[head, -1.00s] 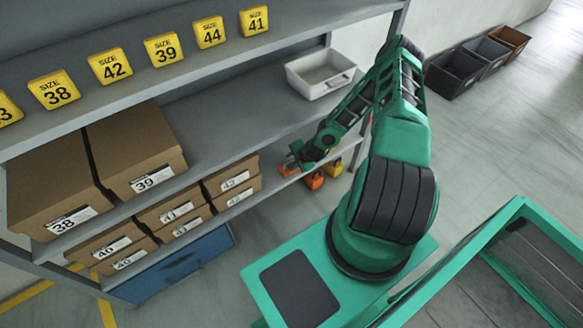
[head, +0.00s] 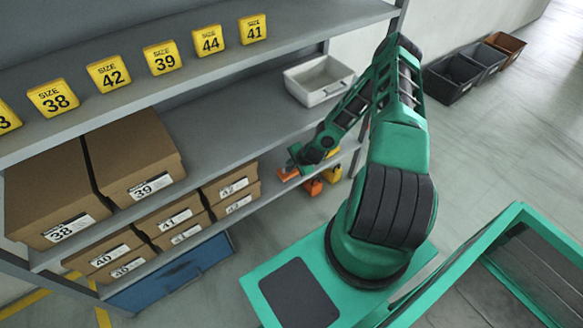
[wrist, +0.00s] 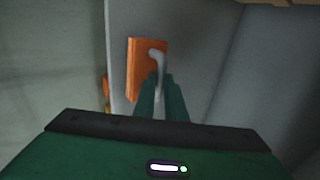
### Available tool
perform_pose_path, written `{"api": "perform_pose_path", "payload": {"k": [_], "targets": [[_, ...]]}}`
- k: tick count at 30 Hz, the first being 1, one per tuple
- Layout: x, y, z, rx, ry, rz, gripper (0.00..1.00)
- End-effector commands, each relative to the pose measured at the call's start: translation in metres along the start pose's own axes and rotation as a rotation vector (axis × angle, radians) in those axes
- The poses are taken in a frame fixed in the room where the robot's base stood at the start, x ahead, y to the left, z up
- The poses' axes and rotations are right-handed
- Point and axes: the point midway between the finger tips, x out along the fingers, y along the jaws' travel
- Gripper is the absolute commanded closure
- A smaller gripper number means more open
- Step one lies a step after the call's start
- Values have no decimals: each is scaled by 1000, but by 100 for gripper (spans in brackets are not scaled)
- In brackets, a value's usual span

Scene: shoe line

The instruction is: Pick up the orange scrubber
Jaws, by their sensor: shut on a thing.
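The orange scrubber (head: 287,174) lies near the front edge of the lower shelf, at its right end, in the head view. In the wrist view the scrubber (wrist: 136,62) is an orange block with a pale grey curved handle on its right side. My gripper (head: 295,158) is at the scrubber, its arm reaching in from the right. In the wrist view the green fingers of my gripper (wrist: 160,80) are shut on the handle. Any gap beneath the scrubber is too small to tell.
Orange (head: 314,187) and yellow (head: 334,173) items stand just right of the scrubber. Cardboard shoe boxes (head: 240,190) fill the shelf to the left. A white bin (head: 318,80) is on the shelf above. Dark bins (head: 452,80) stand on the floor at the back right.

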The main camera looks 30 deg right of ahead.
Motion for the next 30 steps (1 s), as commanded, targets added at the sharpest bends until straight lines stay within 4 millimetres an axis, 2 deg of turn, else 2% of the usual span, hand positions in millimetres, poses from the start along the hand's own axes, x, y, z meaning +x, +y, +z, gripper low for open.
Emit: {"api": "perform_pose_path", "payload": {"k": [3, 21, 30], "targets": [[-13, -10, 0, -4, 1, -1, 100], [-92, 115, -1, 9, 1, 4, 100], [-109, 140, -2, 4, 2, 1, 100]]}}
